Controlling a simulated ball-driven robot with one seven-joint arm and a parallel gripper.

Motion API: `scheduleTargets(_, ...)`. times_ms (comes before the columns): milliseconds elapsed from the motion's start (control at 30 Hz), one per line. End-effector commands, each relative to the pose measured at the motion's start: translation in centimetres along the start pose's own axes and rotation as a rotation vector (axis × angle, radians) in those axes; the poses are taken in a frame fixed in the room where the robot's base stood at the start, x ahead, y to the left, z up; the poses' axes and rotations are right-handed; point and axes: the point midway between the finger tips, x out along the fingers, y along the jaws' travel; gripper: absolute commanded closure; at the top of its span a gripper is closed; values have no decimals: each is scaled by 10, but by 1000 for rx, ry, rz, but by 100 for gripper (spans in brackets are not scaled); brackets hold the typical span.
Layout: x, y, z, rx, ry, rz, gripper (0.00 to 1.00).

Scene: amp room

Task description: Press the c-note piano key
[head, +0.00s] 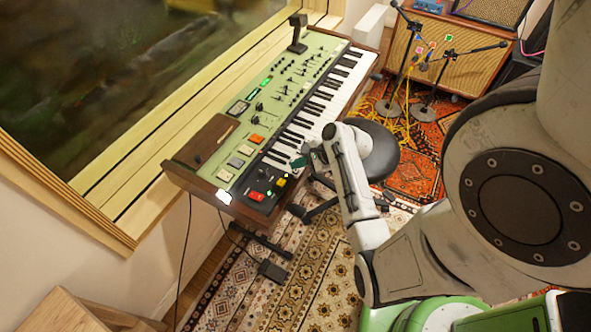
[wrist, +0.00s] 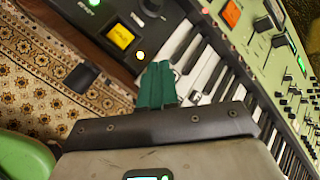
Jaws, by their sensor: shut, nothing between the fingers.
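The keyboard instrument (head: 243,120) has a green control panel and a wooden case and stands along the window. Its row of black and white piano keys (head: 318,100) faces right in the head view. My gripper (head: 306,156) is at the near end of the keys. In the wrist view the green fingers of my gripper (wrist: 157,84) are shut together with nothing between them. Their tips are over or beside the first white keys (wrist: 185,50). I cannot tell whether they touch a key. No key is marked as the c-note, and my gripper hides some keys.
A black round stool (head: 372,150) stands close behind my gripper. A block with a yellow button (wrist: 121,37) and a red button (head: 257,196) sits at the keys' near end. Microphone stands (head: 428,95) and an amplifier (head: 440,60) stand at the back.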

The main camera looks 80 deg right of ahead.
Motion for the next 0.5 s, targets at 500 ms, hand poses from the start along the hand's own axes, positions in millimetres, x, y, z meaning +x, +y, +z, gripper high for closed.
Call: scheduleTargets(500, -26, -19, 19, -1, 0, 0, 100)
